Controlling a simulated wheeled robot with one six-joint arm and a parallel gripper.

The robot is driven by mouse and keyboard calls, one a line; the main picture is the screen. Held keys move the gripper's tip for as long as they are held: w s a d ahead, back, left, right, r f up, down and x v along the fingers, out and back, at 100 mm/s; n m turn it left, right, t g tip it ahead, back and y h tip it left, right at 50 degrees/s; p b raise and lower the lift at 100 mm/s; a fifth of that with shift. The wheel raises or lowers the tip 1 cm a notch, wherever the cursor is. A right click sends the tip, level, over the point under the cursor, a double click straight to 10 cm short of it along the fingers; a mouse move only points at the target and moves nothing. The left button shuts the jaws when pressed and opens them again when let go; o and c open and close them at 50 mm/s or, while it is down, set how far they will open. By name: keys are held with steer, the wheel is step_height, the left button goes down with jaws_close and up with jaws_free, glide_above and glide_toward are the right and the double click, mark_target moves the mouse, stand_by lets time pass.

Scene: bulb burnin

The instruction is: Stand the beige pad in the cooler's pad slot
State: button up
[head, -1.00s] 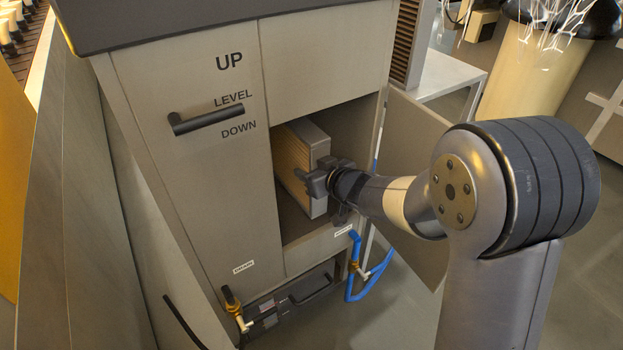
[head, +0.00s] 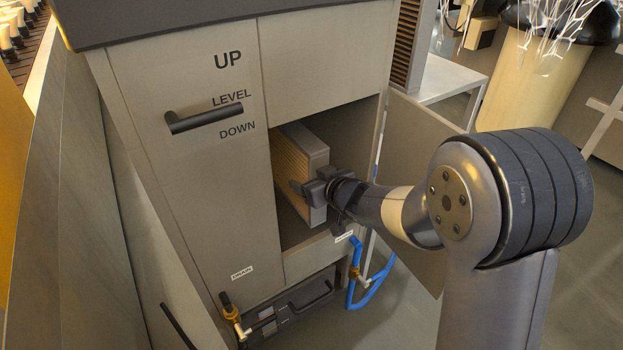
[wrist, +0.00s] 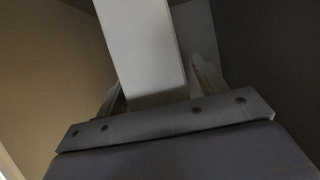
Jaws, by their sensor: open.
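The beige pad (head: 291,167) stands upright inside the open compartment of the cooler (head: 137,135), with its ribbed beige face to the left and its pale frame edge to the front. My gripper (head: 312,192) is at the pad's front edge, with one finger showing over the beige face. In the wrist view the pad's pale edge (wrist: 145,45) runs up between the two open fingers (wrist: 158,92). Whether the fingers touch the pad is unclear. The slot at the pad's foot is hidden.
The compartment door (head: 425,165) hangs open on the right, close to my arm. A black lever handle (head: 205,118) sticks out from the front panel. A blue hose (head: 355,270) and a drain valve (head: 237,318) are below. A light table (head: 445,78) stands behind.

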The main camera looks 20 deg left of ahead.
steer(key=shift+r, duration=0.1)
steer(key=shift+r, duration=0.2)
steer(key=p+v, duration=0.4)
steer(key=v, duration=0.8)
steer(key=shift+f, duration=0.1)
